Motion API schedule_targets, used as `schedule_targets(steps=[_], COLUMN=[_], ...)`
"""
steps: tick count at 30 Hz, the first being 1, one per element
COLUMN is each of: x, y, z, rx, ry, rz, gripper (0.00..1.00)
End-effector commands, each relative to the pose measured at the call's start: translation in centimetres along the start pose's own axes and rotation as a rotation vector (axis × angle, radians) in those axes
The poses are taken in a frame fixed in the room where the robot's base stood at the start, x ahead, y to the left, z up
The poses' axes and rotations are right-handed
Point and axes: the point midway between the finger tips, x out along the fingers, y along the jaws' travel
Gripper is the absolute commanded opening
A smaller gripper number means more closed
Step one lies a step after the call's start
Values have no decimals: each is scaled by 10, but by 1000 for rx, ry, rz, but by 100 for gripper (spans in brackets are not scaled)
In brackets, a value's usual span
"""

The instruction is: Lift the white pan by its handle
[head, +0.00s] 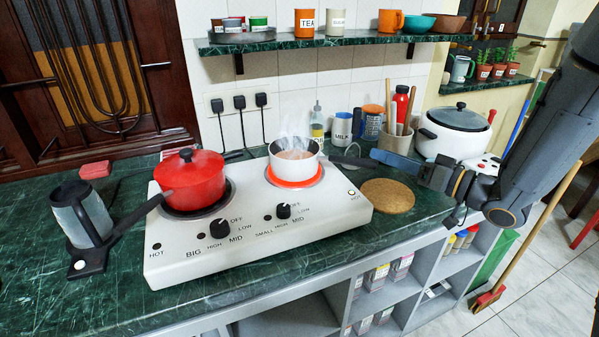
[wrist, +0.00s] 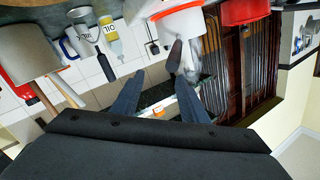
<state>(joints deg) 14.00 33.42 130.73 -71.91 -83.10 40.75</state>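The white pan (head: 293,160) sits on the small burner, which glows red under it, and steam rises from it. Its dark handle (head: 350,161) points right, toward my gripper (head: 376,158). My gripper is beside the handle's end, with its fingers reaching left. In the wrist view, the fingers of my gripper (wrist: 157,100) are apart with nothing held between them. The wrist view also shows part of the white pan (wrist: 182,20) and its dark handle (wrist: 175,55) beyond the fingertips. Exact contact with the handle cannot be told.
A red lidded pot (head: 190,180) stands on the big burner of the white stove (head: 160,255). A cork mat (head: 387,196) lies right of the stove. A white cooker (head: 455,133), utensil jar (head: 396,143) and milk mug (head: 341,130) stand behind. A shelf (head: 290,42) hangs above.

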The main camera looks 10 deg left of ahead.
Motion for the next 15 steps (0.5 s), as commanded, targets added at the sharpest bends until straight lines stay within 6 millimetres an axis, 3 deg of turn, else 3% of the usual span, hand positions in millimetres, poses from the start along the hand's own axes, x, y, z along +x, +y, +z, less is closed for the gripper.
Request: schedule_targets(steps=[1,6,15], x=[0,1,27], y=[-2,-15,-22], z=[11,27,29], rx=[38,121,133], ry=[-7,-44,-52], rz=[-50,-142,-158], gripper=[40,40,40])
